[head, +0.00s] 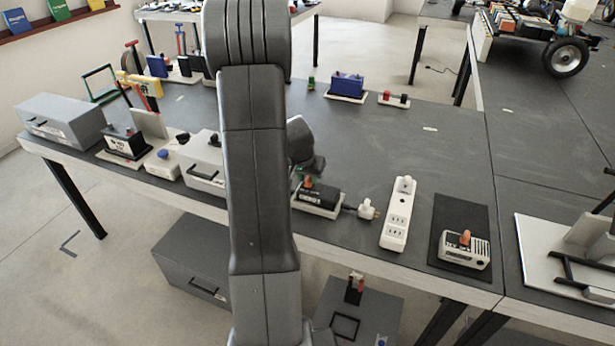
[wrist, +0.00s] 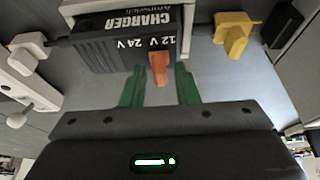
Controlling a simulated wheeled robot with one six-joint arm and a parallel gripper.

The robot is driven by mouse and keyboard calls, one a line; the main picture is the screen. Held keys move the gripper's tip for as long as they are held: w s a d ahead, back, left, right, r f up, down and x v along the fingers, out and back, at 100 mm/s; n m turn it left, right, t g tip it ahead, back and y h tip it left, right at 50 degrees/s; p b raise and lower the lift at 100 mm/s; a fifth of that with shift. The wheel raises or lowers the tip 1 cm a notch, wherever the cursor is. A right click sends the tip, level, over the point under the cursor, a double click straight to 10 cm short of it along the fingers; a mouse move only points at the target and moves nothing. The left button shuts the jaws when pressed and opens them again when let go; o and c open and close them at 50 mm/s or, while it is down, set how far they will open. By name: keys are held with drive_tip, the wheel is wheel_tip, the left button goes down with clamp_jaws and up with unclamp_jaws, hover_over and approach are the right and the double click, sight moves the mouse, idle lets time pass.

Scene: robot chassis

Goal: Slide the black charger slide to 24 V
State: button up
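The black charger (wrist: 110,45) is at the top of the wrist view, its label reading CHARGER, 12 V and 24 V upside down. Its orange slide knob (wrist: 160,68) sticks out by the 12 V end of the label. My gripper (wrist: 161,85) is open, with one green finger left and one right of the knob. Small gaps seem to show on both sides; contact is not clear. In the head view the black charger (head: 320,196) stands on a pale base near the bench's front edge, with its orange knob (head: 308,182). My arm hides most of the gripper there.
A white plug (head: 367,209), a white power strip (head: 397,220) and a white device with an orange knob (head: 464,250) stand to the right. A grey box (head: 203,160) is to the left. A yellow part (wrist: 233,35) shows beside the charger. The bench behind is mostly clear.

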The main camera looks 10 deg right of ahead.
clamp_jaws()
drive_tip(key=shift+s+d+b, duration=0.2)
drive_tip(key=shift+s+d, duration=0.25)
drive_tip(key=shift+d, duration=0.15)
drive_tip(key=shift+s+d+b, duration=0.2)
drive_tip(key=shift+s+d, duration=0.2)
drive_tip(key=shift+d, duration=0.2)
drive_tip(key=shift+o, duration=1.3)
unclamp_jaws()
drive_tip(key=shift+d, duration=0.1)
drive_tip(key=shift+r, duration=0.1)
drive_tip(key=shift+r, duration=0.25)
drive_tip(key=v, duration=1.3)
drive_tip(key=shift+s, duration=0.15)
